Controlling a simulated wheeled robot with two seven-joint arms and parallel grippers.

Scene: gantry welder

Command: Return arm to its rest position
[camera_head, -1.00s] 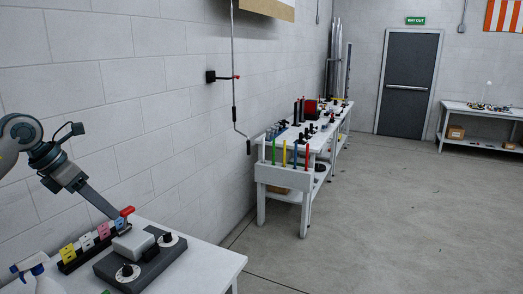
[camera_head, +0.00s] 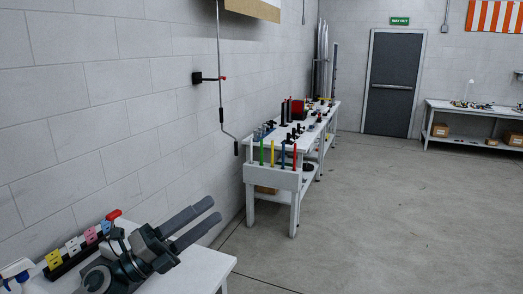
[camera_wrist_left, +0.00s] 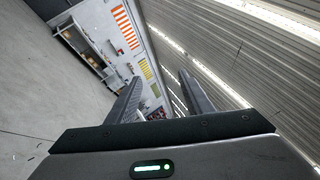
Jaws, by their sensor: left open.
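My left gripper (camera_head: 212,211) is over the near white table (camera_head: 205,268) at the lower left. Its two grey fingers are apart and point up and to the right, with nothing between them. In the left wrist view its fingers (camera_wrist_left: 160,80) are also spread and empty. My right gripper is in neither view.
A row of yellow, pink and blue blocks (camera_head: 75,244) stands on the near table by the wall. A white spray bottle (camera_head: 18,270) is at the far left. A long workbench (camera_head: 270,176) with coloured tubes lies beyond. The floor to the right is clear.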

